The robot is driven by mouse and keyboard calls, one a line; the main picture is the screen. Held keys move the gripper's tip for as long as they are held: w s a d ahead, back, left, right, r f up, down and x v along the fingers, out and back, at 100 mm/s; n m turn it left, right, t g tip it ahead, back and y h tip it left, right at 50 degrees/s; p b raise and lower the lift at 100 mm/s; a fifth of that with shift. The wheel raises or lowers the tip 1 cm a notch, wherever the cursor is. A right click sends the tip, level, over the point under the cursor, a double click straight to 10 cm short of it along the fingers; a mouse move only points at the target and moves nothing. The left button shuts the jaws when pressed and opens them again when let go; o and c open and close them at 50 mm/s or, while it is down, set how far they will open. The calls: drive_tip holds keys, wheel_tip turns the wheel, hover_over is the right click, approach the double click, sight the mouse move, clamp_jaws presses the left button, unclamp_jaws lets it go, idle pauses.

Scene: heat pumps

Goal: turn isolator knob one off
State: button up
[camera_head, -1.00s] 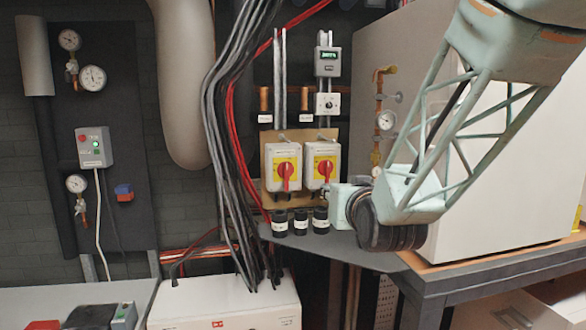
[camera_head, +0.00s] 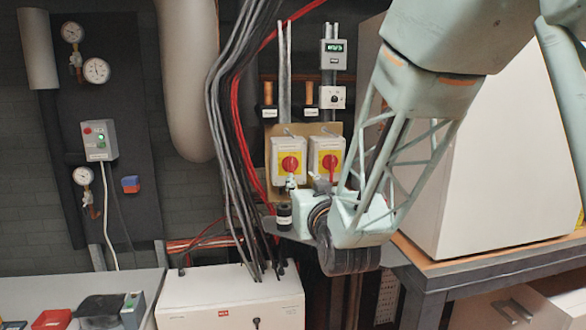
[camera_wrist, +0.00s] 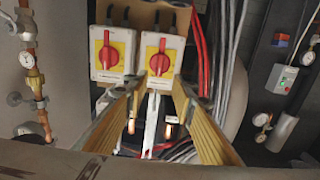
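Two white isolators with yellow plates and red knobs sit side by side on a tan board. In the head view the left knob (camera_head: 290,163) shows beside the right knob (camera_head: 329,163). In the wrist view the picture is turned over: the isolator near the cables has its red knob (camera_wrist: 159,58) upright with a slight tilt, and the other knob (camera_wrist: 108,52) is upright. My gripper (camera_wrist: 158,84) is open and empty, its fingers straddling the lower picture edge of the cable-side isolator, apart from its knob. In the head view my gripper (camera_head: 292,184) is low at the left isolator.
Black and red cables (camera_head: 228,120) hang close left of the isolators. A large white cabinet (camera_head: 500,150) is at the right. A white box (camera_head: 230,298) is below.

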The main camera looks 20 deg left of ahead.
sight(292, 166)
drive_tip(key=shift+p+x, duration=1.05)
drive_tip(key=shift+x, duration=5.8)
drive_tip(key=shift+c, duration=0.2)
clamp_jaws()
